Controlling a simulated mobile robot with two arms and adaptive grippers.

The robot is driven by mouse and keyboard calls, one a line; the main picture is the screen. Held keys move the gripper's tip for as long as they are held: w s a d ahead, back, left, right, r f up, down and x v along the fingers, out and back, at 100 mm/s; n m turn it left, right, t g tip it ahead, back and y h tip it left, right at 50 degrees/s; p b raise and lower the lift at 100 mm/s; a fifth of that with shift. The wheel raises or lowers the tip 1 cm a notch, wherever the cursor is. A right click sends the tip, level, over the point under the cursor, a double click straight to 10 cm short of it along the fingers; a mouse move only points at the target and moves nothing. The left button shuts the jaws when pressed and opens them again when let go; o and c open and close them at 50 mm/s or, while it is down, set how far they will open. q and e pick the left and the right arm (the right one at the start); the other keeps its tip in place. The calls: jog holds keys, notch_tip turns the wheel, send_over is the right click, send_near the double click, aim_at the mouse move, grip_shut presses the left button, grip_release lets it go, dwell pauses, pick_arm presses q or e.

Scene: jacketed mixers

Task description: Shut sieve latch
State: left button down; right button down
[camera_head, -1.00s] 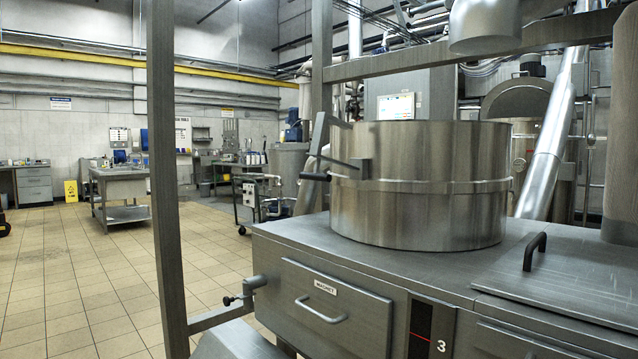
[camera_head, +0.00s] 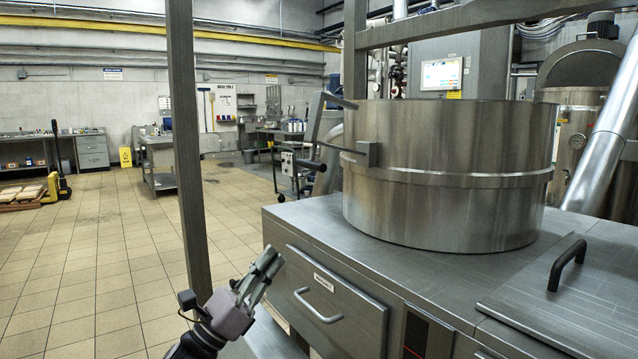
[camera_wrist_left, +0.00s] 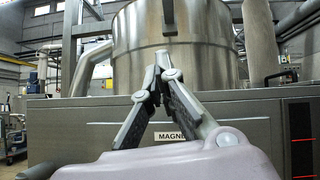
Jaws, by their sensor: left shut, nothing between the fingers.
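The round steel sieve (camera_head: 450,150) stands on the grey cabinet, with a raised band around its middle. Its latch (camera_head: 316,118) is at the sieve's left side: an upright flat arm standing out to the left of the wall, with thin rods and a black-tipped handle (camera_head: 309,164). A small block (camera_head: 366,153) sits on the wall beside it. My left gripper (camera_head: 272,256) is shut and empty, in front of the cabinet's left side, below the latch and apart from it. In the left wrist view its fingertips (camera_wrist_left: 163,58) meet in front of the sieve (camera_wrist_left: 195,35). My right gripper is not in view.
The cabinet (camera_head: 600,240) has a drawer with a handle (camera_head: 318,306) and a lid with a black handle (camera_head: 567,263). A steel post (camera_head: 184,130) rises at the left of my gripper. Open tiled floor (camera_head: 90,250) lies to the left. A thick pipe (camera_head: 600,150) slants behind on the right.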

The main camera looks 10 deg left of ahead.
pick_arm(q)
jog(key=shift+r+m+g+h, duration=0.7)
jog(key=shift+r+m+h, duration=0.2)
jog(key=shift+m, duration=0.6)
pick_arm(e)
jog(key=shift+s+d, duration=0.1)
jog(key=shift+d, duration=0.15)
